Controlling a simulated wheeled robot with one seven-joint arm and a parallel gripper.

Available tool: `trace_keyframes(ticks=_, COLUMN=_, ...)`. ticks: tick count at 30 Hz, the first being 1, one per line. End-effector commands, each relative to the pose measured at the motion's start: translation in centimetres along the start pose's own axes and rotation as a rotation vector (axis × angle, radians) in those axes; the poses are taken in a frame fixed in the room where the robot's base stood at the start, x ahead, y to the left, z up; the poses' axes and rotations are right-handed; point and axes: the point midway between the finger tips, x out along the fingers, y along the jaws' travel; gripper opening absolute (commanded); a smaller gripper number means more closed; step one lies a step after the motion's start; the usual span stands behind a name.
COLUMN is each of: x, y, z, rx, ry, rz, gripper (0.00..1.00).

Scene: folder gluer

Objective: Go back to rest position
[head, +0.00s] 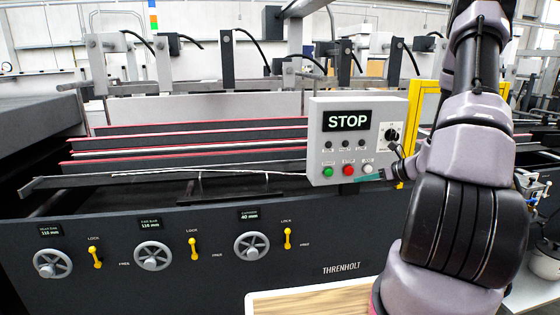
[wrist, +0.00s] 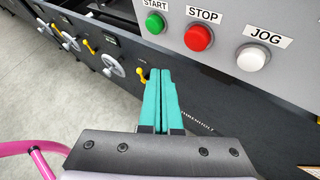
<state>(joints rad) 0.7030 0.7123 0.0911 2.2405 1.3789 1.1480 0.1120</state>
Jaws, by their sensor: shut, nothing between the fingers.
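My gripper (wrist: 161,95) shows in the wrist view with its two teal fingers pressed together and nothing between them. In the wrist view the fingertips lie below and beside the green START button (wrist: 155,24) and the red STOP button (wrist: 198,38). The white JOG button (wrist: 252,57) is to their right. I cannot tell from these views whether the fingers touch the box.
The dark machine front carries several handwheels (head: 154,256) and yellow lock levers (head: 194,248). A yellow frame (head: 428,88) stands behind my arm. A wooden-topped surface (head: 310,302) is at the bottom. Grey floor (wrist: 35,105) is open at left in the wrist view.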

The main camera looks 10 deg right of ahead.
Motion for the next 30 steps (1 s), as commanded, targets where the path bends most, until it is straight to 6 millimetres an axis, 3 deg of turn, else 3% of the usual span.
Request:
trace_keyframes(ticks=5, x=-0.7, y=4.0, z=4.4, rx=-0.214, ry=0.045, rz=0.085, gripper=0.0)
trace_keyframes(ticks=9, x=-2.2, y=9.5, z=8.6, rx=-0.498, ry=0.111, rz=0.189, gripper=0.0)
trace_keyframes(ticks=15, x=-5.3, y=17.2, z=12.5, rx=-0.913, ry=0.212, rz=0.314, gripper=0.0)
trace_keyframes(ticks=24, x=-11.8, y=26.1, z=15.3, rx=-1.533, ry=0.362, rz=0.415, gripper=0.0)
trace_keyframes(ticks=30, x=-16.7, y=30.0, z=16.1, rx=-1.935, ry=0.466, rz=0.411, gripper=0.0)
